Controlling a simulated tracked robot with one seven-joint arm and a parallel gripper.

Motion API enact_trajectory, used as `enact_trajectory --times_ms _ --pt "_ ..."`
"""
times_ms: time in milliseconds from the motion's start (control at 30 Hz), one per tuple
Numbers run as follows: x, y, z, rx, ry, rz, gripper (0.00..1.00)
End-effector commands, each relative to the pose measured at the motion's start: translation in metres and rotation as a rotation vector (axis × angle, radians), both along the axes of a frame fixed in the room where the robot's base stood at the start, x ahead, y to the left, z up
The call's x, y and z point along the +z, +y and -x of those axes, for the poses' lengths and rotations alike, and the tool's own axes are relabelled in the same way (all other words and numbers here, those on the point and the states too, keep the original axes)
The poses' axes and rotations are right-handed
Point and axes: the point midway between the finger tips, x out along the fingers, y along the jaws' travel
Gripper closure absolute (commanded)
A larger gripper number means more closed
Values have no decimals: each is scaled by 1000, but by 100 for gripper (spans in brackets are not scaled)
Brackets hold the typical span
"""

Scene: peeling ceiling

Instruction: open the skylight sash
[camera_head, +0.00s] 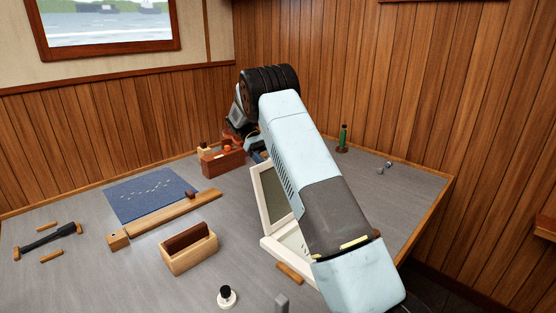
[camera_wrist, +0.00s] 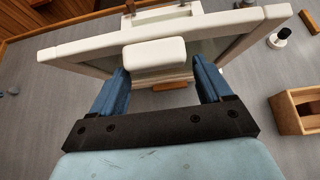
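The skylight sash (camera_head: 270,190) is a pale frame around a greyish pane, left of my arm in the head view. It stands raised at a steep tilt above its pale base frame (camera_head: 275,248). In the wrist view the sash's frame (camera_wrist: 75,53) spans the upper picture, with a thick white handle block (camera_wrist: 153,54) near its middle.
A wooden open box (camera_head: 188,251) and a black-topped white knob (camera_head: 227,296) stand left of the sash. A blue mat (camera_head: 150,194), a brown box (camera_head: 222,161) and a green bottle (camera_head: 343,139) lie farther back. Wood-panelled walls bound the bench.

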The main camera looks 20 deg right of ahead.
Motion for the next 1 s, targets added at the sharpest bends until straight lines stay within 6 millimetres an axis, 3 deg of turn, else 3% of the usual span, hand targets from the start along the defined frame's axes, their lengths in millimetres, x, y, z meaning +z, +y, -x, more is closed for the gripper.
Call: enact_trajectory --times_ms 100,467,833,1000 --pt "1 0 0 -1 -1 0 11" --pt "5 -1 0 -1 -2 1 11" --pt "31 0 -2 1 -2 2 11" --pt "49 0 14 -1 -2 -1 11"
